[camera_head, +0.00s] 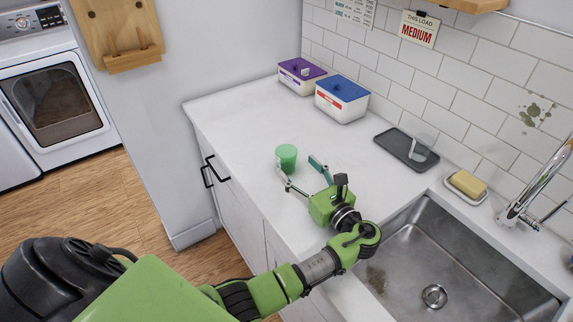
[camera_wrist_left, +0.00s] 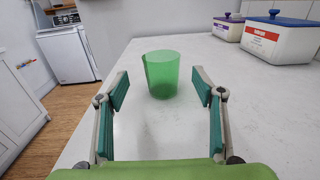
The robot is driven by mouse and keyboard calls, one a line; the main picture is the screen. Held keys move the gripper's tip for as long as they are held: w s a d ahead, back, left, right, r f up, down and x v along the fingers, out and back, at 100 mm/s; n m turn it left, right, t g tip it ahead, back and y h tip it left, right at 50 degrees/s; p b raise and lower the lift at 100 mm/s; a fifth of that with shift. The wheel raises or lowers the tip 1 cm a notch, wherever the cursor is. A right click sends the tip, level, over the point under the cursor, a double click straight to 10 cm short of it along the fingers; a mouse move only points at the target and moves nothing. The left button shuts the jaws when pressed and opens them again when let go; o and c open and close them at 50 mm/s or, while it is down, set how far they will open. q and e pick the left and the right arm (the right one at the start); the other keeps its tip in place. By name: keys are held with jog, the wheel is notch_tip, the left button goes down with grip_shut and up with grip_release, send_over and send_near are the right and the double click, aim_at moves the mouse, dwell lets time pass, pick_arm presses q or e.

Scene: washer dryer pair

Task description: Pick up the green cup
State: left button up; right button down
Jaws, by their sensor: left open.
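The green cup (camera_head: 287,157) stands upright on the white countertop. In the left wrist view the cup (camera_wrist_left: 162,74) is centred just ahead of the fingertips. My left gripper (camera_head: 299,172) is open, with its two fingers spread wide toward the cup. In the left wrist view the open left gripper (camera_wrist_left: 160,90) has one finger on either side of the line to the cup, and nothing is between the pads. The cup looks just beyond or at the tips; contact cannot be told. My right gripper is not in view.
A purple-lidded box (camera_head: 300,77) and a blue-lidded box (camera_head: 342,98) stand behind the cup by the tiled wall. A dark tray (camera_head: 396,146) with a clear cup, a soap dish (camera_head: 465,187) and a steel sink (camera_head: 460,265) lie right. Counter around the cup is clear.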

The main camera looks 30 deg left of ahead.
aim_at(292, 161)
pick_arm(q)
jog(key=shift+w+a+f, duration=0.1)
jog(key=shift+w+a, duration=0.3)
jog(key=shift+a, duration=0.2)
jog(key=shift+w+a, duration=0.2)
jog(key=shift+a, duration=0.05)
jog(key=shift+b+x, duration=0.6)
jog(key=shift+x, duration=0.25)
jog(key=b+x, duration=0.1)
jog(key=x, duration=0.2)
jog(key=shift+w+a+b, duration=0.1)
jog(key=shift+a+b, duration=0.15)
jog(key=shift+b, duration=0.1)
jog(key=shift+a+r, duration=0.1)
jog(key=shift+r, duration=0.25)
jog(key=shift+c, duration=0.7)
jog(key=c, duration=0.9)
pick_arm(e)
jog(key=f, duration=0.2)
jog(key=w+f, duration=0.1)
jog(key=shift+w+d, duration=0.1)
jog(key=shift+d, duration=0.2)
